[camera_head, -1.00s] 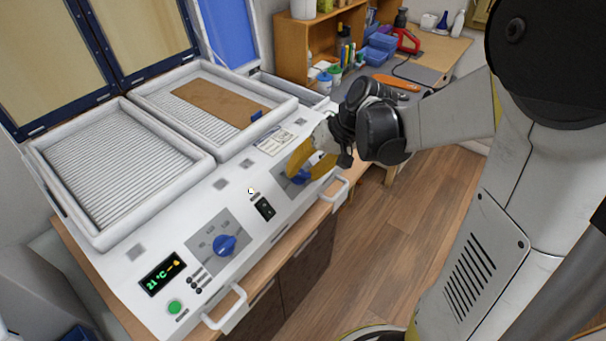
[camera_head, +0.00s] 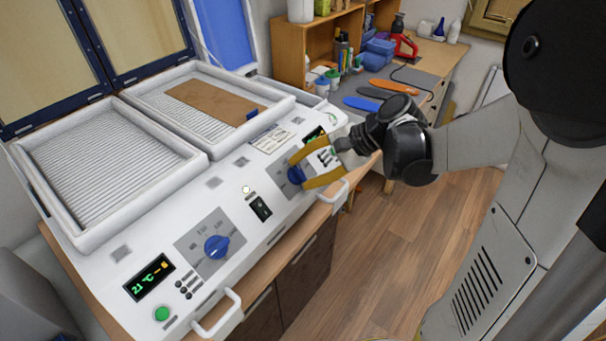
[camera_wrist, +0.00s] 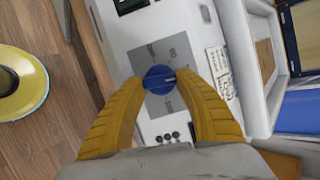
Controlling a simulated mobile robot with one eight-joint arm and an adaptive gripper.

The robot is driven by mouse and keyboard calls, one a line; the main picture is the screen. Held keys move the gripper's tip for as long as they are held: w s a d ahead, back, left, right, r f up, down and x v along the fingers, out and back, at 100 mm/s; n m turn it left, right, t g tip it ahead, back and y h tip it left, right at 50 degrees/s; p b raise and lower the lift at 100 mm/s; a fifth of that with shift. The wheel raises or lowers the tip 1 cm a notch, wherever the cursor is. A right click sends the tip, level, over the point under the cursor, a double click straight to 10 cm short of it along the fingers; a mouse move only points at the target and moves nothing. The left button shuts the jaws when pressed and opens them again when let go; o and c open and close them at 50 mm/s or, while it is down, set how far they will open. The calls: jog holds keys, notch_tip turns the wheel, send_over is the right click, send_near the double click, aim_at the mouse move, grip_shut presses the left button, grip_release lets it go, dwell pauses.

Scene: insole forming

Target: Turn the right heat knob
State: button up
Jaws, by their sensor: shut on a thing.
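The right heat knob (camera_head: 295,174) is a blue round dial on a grey square plate at the right half of the white machine's sloped front panel. My gripper (camera_head: 296,175), with yellow fingers, is shut on this knob, one finger at each side. In the wrist view the knob (camera_wrist: 160,79) sits between the two fingertips (camera_wrist: 162,80), with its pale pointer line lying nearly crosswise between them. The finger in front hides part of the dial plate in the head view.
A left blue knob (camera_head: 216,247), a 21 °C display (camera_head: 149,277) and a green button (camera_head: 162,314) are on the same panel. A white handle (camera_head: 334,191) juts out just below my gripper. A brown sheet (camera_head: 214,101) lies on the right ribbed bed.

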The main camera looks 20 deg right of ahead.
jog(key=m, duration=0.1)
jog(key=m+t+b, duration=0.1)
jog(key=m, duration=0.1)
jog(key=shift+s+f+m, duration=0.1)
jog(key=shift+f+m, duration=0.1)
jog(key=shift+m, duration=0.1)
jog(key=shift+s+m+t+b, duration=0.1)
jog(key=shift+m+t+b, duration=0.5)
jog(key=shift+m, duration=1.3)
jog(key=o, duration=1.2)
jog(key=shift+r, duration=0.1)
jog(key=v, duration=1.2)
